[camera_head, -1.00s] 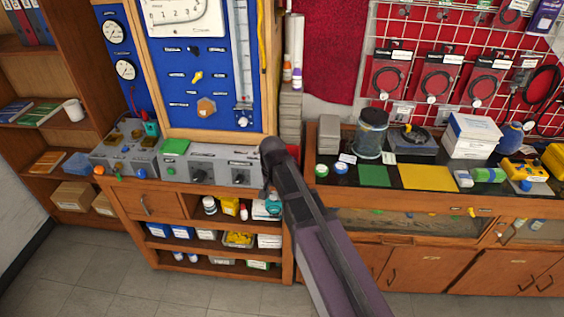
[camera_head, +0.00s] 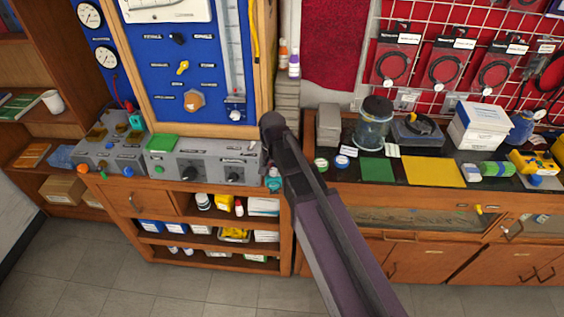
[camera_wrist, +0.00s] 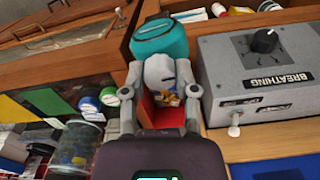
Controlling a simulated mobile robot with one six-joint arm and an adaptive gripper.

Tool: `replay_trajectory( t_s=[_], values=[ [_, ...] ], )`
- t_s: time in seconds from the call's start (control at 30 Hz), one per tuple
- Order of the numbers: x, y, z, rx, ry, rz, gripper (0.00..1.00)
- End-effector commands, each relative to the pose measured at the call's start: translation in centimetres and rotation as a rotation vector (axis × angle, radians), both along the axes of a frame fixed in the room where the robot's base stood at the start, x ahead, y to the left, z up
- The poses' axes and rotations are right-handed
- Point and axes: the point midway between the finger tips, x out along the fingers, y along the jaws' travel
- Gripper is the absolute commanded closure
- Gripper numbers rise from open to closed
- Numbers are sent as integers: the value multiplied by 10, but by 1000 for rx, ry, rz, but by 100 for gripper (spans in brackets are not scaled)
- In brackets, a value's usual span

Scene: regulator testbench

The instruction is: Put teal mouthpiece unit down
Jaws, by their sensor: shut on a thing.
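The teal mouthpiece unit (camera_wrist: 160,38) is held at the tips of my gripper (camera_wrist: 158,78) in the wrist view. Its rounded teal end points away from my palm, and a pale grey part sits between the fingers. In the head view, only a small part of the teal unit (camera_head: 274,184) shows, below the dark wrist and at the right end of the left wooden bench (camera_head: 215,187). My arm hides most of the gripper there. Whether the unit touches the bench cannot be told.
A grey breathing control box (camera_head: 205,161) stands on the left bench, close beside my gripper (camera_wrist: 255,75) in the wrist view. The right counter holds green (camera_head: 376,169) and yellow (camera_head: 435,172) mats, a glass jar (camera_head: 373,128) and small round tins.

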Motion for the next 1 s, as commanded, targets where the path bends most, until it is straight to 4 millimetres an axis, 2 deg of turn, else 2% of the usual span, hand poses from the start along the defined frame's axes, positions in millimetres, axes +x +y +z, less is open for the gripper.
replay_trajectory(
  t_s=[0.37, 0.73, 1.0],
  values=[
    [-6, 13, 3, 0, 0, 16, 100],
    [-33, -3, 32, 0, 0, -80, 100],
    [-38, -6, 35, 0, 0, -107, 100]
  ],
)
